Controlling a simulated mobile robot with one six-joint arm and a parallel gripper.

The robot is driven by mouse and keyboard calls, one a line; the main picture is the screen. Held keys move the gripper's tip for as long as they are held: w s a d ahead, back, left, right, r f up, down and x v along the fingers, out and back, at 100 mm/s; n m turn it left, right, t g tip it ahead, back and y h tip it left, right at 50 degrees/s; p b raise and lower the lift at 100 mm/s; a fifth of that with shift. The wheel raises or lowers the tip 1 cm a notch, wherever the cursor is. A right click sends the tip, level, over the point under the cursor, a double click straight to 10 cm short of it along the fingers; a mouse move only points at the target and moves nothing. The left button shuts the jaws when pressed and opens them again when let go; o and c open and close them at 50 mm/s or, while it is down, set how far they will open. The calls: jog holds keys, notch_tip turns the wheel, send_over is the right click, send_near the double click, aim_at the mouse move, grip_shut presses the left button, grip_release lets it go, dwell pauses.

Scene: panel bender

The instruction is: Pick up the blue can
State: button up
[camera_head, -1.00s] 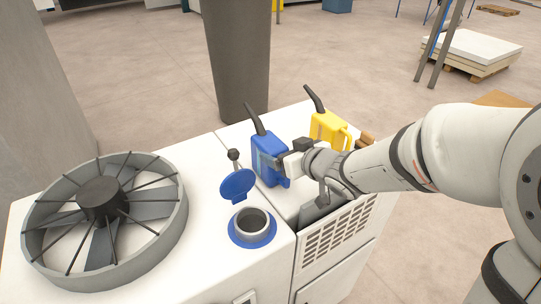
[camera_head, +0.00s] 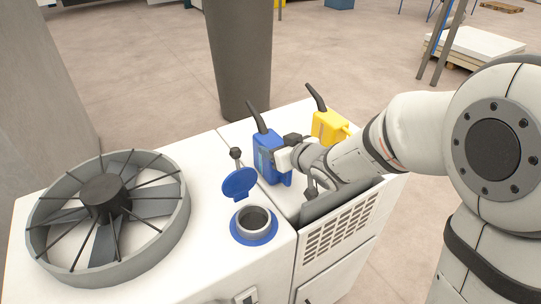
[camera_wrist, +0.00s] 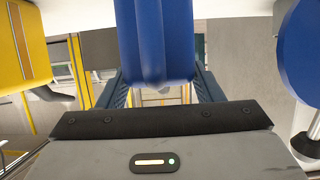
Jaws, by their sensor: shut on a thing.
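The blue can (camera_head: 270,157), with a dark spout pointing up, is upright at the white machine top, left of the yellow can. My gripper (camera_head: 280,160) is at its near right side, shut on it. In the wrist view the blue can (camera_wrist: 154,40) fills the upper middle between the two fingers of my gripper (camera_wrist: 155,92). I cannot tell whether the can's base touches the surface; it is hidden in part by my gripper and arm.
A yellow can (camera_head: 327,126) stands just behind and right. An open filler neck (camera_head: 254,222) with a raised blue lid (camera_head: 239,183) is in front. A large round fan (camera_head: 108,215) is at the left. A dark grey pillar (camera_head: 240,60) rises behind.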

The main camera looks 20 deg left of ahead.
jog(key=c, duration=1)
jog(key=shift+r, duration=0.1)
